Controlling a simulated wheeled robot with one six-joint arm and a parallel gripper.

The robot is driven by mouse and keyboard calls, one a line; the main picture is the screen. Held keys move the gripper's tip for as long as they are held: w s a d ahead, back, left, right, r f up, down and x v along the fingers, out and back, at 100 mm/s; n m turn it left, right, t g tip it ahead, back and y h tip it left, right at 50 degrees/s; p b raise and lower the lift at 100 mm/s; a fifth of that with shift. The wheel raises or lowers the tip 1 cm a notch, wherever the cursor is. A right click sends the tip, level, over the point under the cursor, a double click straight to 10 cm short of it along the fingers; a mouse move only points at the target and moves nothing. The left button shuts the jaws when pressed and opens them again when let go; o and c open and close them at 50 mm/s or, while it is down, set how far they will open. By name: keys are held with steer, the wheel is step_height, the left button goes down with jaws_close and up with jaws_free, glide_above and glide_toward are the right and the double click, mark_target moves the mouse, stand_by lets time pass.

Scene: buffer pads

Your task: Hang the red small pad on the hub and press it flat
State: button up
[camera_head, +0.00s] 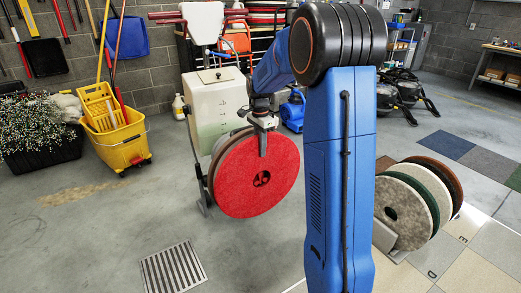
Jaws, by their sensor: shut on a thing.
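The red pad (245,190) is a round disc held upright, facing me, in the middle left of the head view. My gripper (262,144) is shut on its upper rim, with one finger showing across the front face. A dark round shape shows at the pad's centre; I cannot tell whether it is only the hole or the hub seen through it. A tan and grey round edge (216,150) shows behind the pad on its left, at the floor machine. The hub itself is hidden by the pad. I cannot tell whether the pad touches what is behind it.
The floor machine with its white tank (213,97) stands behind the pad. A rack of upright grey, green and brown pads (403,215) stands right of my blue arm. A yellow mop bucket (113,130) is at left. A floor drain (172,270) lies in front on open floor.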

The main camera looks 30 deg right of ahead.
steer(key=shift+r, duration=0.2)
steer(key=shift+w+r, duration=0.15)
steer(key=shift+r, duration=0.1)
steer(key=shift+c, duration=0.8)
steer(key=shift+w+r, duration=0.25)
steer(key=shift+r, duration=0.65)
steer(key=shift+w+r, duration=0.2)
steer(key=shift+r, duration=0.65)
steer(key=o, duration=0.9)
